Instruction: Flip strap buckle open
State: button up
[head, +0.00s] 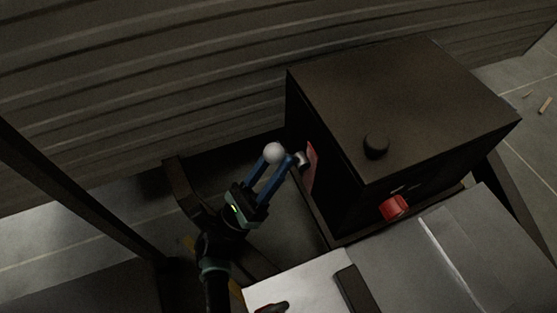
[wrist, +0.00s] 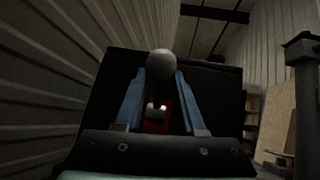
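The strap is a red band (head: 312,167) on the left side of a dark box. A small pale metal buckle (head: 301,159) sits against it. In the wrist view the red strap (wrist: 155,126) and the buckle (wrist: 156,109) show in the gap between my fingers. My gripper (head: 283,160) has two blue fingers set apart, with their tips pointing at the buckle side of the box. In the wrist view my gripper (wrist: 162,75) has a pale ball (wrist: 161,63) at its fingertips. I cannot tell whether the fingers touch the ball or the buckle.
The dark box (head: 440,90) has a black knob (head: 376,145) on top and a red piece (head: 395,207) on its front. A ribbed wall (head: 130,90) stands behind. Grey and white panels (head: 420,270) lie in front. A dark post (head: 80,190) crosses at left.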

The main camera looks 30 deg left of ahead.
jog(key=o, duration=0.3)
jog(key=shift+s+a+r, duration=0.15)
jog(key=shift+f, duration=0.25)
jog(key=b+v, duration=0.1)
jog(key=v, duration=1.1)
jog(key=shift+s+f, duration=0.15)
jog(key=shift+s, duration=0.1)
